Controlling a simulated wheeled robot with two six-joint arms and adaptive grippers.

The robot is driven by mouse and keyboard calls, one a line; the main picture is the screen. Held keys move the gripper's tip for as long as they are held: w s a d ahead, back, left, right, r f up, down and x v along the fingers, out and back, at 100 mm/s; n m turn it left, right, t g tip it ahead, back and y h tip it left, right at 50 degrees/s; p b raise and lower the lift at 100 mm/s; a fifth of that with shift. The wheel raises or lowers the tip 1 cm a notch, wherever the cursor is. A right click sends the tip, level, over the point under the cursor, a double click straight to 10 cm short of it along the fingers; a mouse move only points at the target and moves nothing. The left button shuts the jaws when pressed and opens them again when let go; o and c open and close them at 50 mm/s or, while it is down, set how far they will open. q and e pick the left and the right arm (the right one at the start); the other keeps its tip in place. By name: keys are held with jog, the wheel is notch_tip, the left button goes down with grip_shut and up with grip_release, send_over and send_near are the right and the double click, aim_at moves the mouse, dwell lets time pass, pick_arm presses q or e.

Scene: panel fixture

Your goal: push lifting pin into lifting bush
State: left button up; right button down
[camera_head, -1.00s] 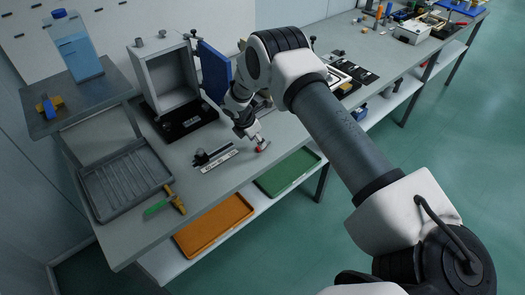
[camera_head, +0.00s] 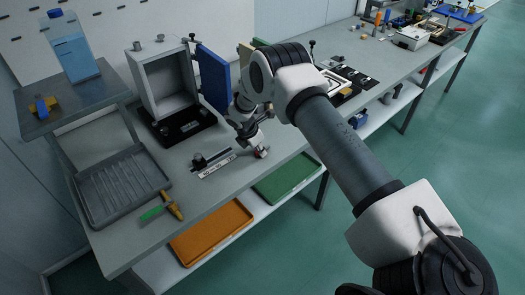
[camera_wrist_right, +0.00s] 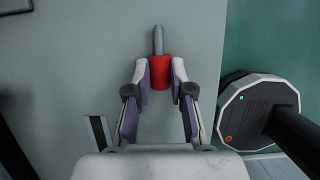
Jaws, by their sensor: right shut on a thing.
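The lifting pin, a grey rod (camera_wrist_right: 158,40) with a red grip (camera_wrist_right: 160,72), is held between the fingertips of my right gripper (camera_wrist_right: 160,80) in the wrist view. The gripper is shut on the red part, and the grey rod points away from it over the grey bench top. I cannot make out which part is the lifting bush. My left gripper is not in view.
A grey box frame (camera_head: 140,82) with a blue door (camera_head: 213,78) stands on the bench (camera_head: 135,235). A ruler-like strip (camera_head: 217,166) with a black knob lies left of the gripper. A grey tray (camera_head: 165,183), orange tray (camera_head: 210,235) and green tray (camera_head: 287,178) sit further around.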

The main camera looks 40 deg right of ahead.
jog(key=shift+r+p, duration=1.95)
jog(key=shift+r, duration=1)
